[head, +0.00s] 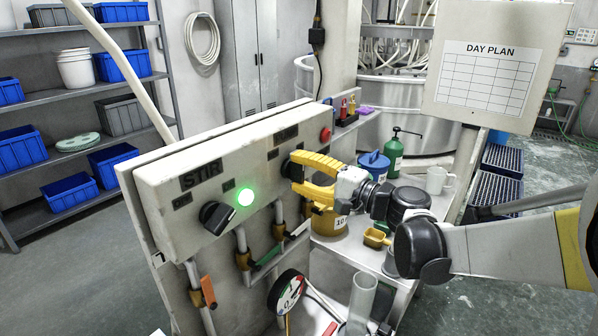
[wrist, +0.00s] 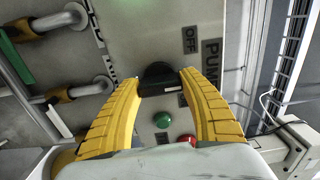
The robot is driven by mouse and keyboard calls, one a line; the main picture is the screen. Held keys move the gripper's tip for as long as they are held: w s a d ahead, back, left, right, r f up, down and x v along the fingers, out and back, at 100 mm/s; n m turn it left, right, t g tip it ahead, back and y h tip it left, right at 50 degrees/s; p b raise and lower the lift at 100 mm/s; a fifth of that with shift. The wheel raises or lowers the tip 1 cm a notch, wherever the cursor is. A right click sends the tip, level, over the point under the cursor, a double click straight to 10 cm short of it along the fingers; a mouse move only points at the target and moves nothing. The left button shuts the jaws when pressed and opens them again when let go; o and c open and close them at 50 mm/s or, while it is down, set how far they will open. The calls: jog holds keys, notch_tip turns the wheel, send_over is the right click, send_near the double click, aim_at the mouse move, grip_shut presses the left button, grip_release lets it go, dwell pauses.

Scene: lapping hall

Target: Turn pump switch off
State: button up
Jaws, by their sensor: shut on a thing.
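The pale control box (head: 160,190) carries a STIR switch and a PUMP switch. The black pump switch knob (wrist: 158,75) sits between the yellow fingers of my gripper (head: 297,172), which is shut on it. In the head view the fingers mostly hide this knob. In the wrist view the OFF label (wrist: 191,40) and the PUMP label (wrist: 212,62) are beside it. A white mark shows on the knob; which setting it points to is hard to tell. A green lamp (wrist: 163,122) near the knob looks dark. A red button (wrist: 188,138) is partly hidden by my gripper.
The black stir knob (head: 217,216) is to the left, beside a lit green lamp (head: 245,197). Pipes with an orange-handled valve (head: 208,291) and a gauge (head: 286,293) are below.

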jog(key=o, duration=1.2)
jog(key=v, duration=1.2)
jog(key=shift+a, duration=0.1)
jog(key=s+f+n+g+h, duration=0.4)
jog(key=s+f+h, duration=0.4)
jog(key=s+f, duration=0.3)
jog(key=s+d+f+n+h, duration=0.1)
jog(key=s+d+h, duration=0.1)
jog(key=s+d, duration=0.1)
jog(key=s+d+f+n+h, duration=0.1)
jog(key=s+d+h, duration=0.1)
jog(key=d, duration=0.1)
jog(key=s+d+n+h, duration=0.1)
jog(key=s+d+h, duration=0.1)
jog(key=s, duration=0.1)
jog(key=shift+s+d+f, duration=0.4)
